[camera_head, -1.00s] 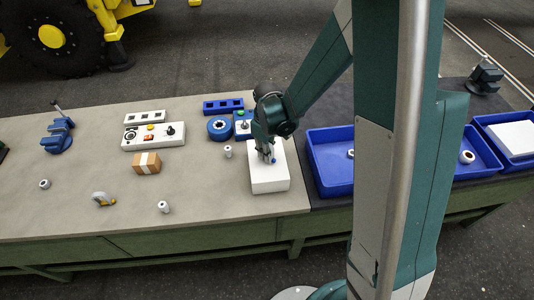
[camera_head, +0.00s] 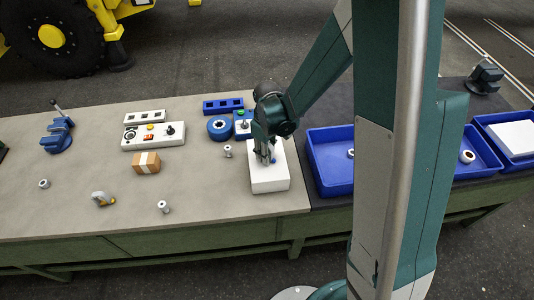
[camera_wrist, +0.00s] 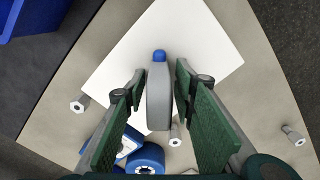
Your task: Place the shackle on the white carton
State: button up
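The shackle (camera_wrist: 159,95) is a grey rounded piece with a blue pin end, seen edge-on in the wrist view. Its blue end also shows in the head view (camera_head: 273,160). It stands over the top of the white carton (camera_head: 268,184) and appears to rest on it, though the contact is hidden. The carton also fills the middle of the wrist view (camera_wrist: 205,45). My gripper (camera_wrist: 160,82) points down over the carton, its green fingers on either side of the shackle. Narrow gaps show between fingers and shackle, so it looks open.
A blue tray (camera_head: 331,184) stands right of the carton. A blue ring-shaped part (camera_head: 220,127) and button box lie behind it. A small metal bolt (camera_head: 228,151) stands left of it. A cardboard box (camera_head: 146,163) and control panel (camera_head: 153,136) lie farther left.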

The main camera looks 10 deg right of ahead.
jog(key=shift+r, duration=0.2)
jog(key=shift+r, duration=5.95)
jog(key=shift+s+d+r, duration=0.2)
jog(key=shift+d+r, duration=0.1)
jog(key=shift+r, duration=0.2)
jog(key=s+d+r+m+t, duration=0.3)
jog(key=s+d+r, duration=0.3)
jog(key=s+r, duration=0.2)
jog(key=s+d+r+m+t, duration=0.4)
jog(key=s+d+r+m, duration=0.2)
jog(key=s+r, duration=0.3)
jog(key=s, duration=0.3)
jog(key=shift+d, duration=0.25)
